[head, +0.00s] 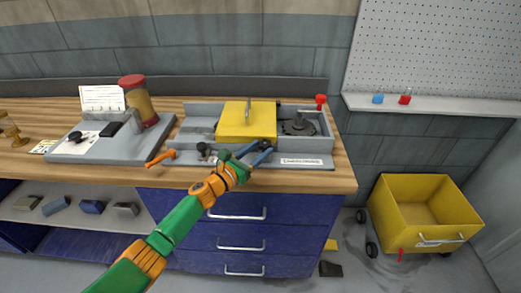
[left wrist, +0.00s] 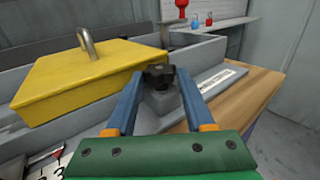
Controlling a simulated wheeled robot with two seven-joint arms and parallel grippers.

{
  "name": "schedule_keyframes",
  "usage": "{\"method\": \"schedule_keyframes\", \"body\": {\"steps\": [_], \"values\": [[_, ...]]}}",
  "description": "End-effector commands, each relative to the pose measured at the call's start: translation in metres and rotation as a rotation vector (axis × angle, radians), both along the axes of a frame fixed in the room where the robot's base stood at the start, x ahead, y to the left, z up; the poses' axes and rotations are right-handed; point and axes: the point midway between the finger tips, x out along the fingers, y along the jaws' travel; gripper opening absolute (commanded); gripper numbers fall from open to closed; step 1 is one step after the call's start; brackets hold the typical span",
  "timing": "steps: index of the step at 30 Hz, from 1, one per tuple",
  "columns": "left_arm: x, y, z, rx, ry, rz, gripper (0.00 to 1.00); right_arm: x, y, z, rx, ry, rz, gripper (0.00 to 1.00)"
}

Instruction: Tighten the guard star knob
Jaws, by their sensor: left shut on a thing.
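The yellow guard (head: 248,122) with a metal loop handle sits on the grey machine on the bench; it also shows in the left wrist view (left wrist: 85,80). A black star knob (left wrist: 158,76) stands on a grey block at the guard's front right corner. My left gripper (left wrist: 165,72) has its blue fingers on both sides of the knob and is shut on it. In the head view the left gripper (head: 264,150) reaches in from the front, and its fingers partly hide the knob. My right gripper is in neither view.
An orange lever (head: 160,158) and a dark round knob (head: 203,148) lie along the machine's front, left of my gripper. A red knob (head: 320,102) stands at the back right. A jar (head: 140,105) stands further left. A yellow cart (head: 425,212) is on the floor.

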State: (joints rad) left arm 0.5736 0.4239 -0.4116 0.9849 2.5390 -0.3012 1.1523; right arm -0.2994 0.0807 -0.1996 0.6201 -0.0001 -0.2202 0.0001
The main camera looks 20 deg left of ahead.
Motion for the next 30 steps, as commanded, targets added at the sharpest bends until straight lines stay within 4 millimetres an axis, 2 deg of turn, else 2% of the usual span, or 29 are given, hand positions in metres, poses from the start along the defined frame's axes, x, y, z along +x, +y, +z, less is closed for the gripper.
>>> {"method": "schedule_keyframes", "body": {"steps": [3, 9, 27, 28, 30], "values": [[0.002, 0.003, -0.003, 0.0, -0.004, -0.06, 0.0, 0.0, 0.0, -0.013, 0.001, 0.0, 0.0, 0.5], [0.002, 0.004, -0.002, -0.002, -0.003, -0.134, 0.0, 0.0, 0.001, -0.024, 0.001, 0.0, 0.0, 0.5], [0.003, 0.004, 0.002, -0.003, -0.004, -0.17, 0.0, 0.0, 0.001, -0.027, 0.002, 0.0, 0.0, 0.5], [0.003, 0.004, 0.002, -0.003, -0.005, -0.17, 0.61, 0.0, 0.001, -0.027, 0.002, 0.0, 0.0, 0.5], [0.003, 0.004, 0.002, -0.002, -0.004, -0.17, 0.8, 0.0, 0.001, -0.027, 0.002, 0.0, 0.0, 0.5]]}}
